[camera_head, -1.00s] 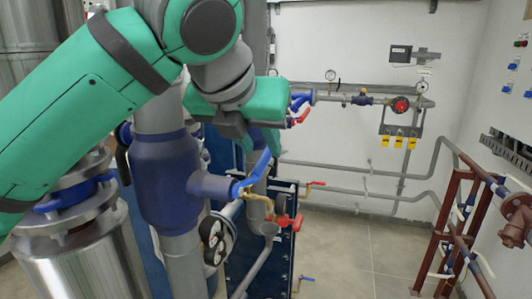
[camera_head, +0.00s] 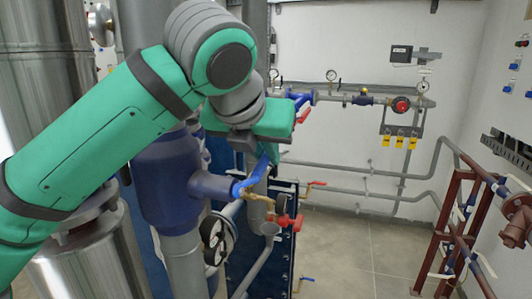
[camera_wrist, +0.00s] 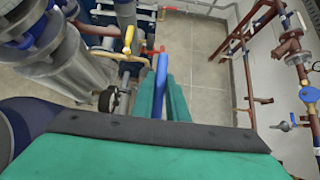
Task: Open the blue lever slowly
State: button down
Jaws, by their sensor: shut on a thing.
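The blue lever (camera_head: 248,184) sits on a small valve with a brass-coloured part, on the stub of the dark blue pipe body. It slants up and to the right, and its upper end is partly hidden by my gripper (camera_head: 264,150). In the wrist view the blue lever (camera_wrist: 161,72) runs between the two teal fingers of my gripper (camera_wrist: 161,98). My gripper is shut on the lever's upper part; the exact contact is partly hidden.
The large blue pipe body (camera_head: 168,185) stands to the left. A brown pipe frame (camera_head: 445,235) is at the right, with open floor (camera_head: 350,250) between.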

jog(key=shift+r, duration=0.1)
jog(key=shift+s+r+t, duration=0.2)
jog(key=shift+r+t, duration=0.35)
jog(key=shift+t, duration=0.05)
jog(key=c, duration=1.7)
grip_release()
jog(key=shift+c, duration=0.2)
jog(key=v, duration=1.1)
jog(key=shift+a, duration=0.25)
jog(key=shift+f, duration=0.15)
